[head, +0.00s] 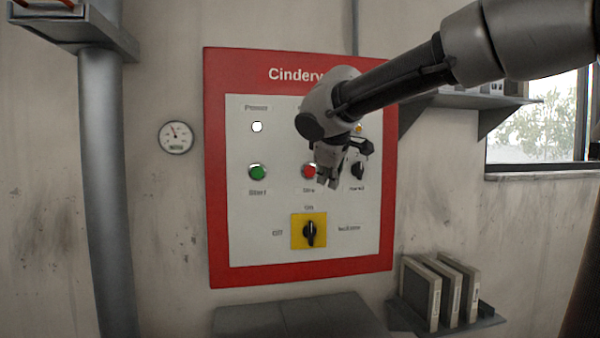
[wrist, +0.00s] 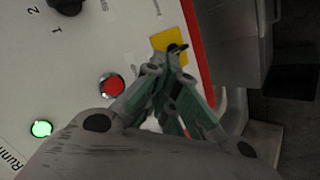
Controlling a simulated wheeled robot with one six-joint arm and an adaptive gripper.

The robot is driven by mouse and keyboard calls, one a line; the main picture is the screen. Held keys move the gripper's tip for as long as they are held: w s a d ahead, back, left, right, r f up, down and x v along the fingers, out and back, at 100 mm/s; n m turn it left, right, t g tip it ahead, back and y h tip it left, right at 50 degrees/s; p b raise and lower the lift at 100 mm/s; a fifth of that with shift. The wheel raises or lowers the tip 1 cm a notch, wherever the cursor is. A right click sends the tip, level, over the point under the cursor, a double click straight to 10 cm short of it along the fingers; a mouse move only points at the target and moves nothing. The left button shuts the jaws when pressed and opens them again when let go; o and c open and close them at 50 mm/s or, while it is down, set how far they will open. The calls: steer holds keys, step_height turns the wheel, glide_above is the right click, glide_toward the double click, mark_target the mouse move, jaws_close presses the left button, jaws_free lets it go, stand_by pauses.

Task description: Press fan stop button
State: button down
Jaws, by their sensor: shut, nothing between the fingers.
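A red-framed control panel (head: 240,220) is on the wall.
A black selector knob (head: 358,171) is right of the red button. A yellow-backed rotary switch (head: 309,231) is below it. A white lamp (head: 257,127) is at upper left. A gauge (head: 175,137) and a grey pipe (head: 108,190) are left of the panel. Binders (head: 440,290) stand on a lower-right shelf.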

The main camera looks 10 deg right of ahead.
mark_target(316, 171)
steer(key=shift+w+r, duration=0.1)
steer(key=shift+r, duration=0.1)
steer(key=w, duration=0.8)
steer(key=shift+w, duration=0.4)
steer(key=shift+w, duration=0.15)
stand_by(1.3)
steer(key=shift+w, duration=0.3)
steer(key=shift+w, duration=0.4)
stand_by(0.6)
stand_by(0.4)
steer(key=shift+s, duration=0.85)
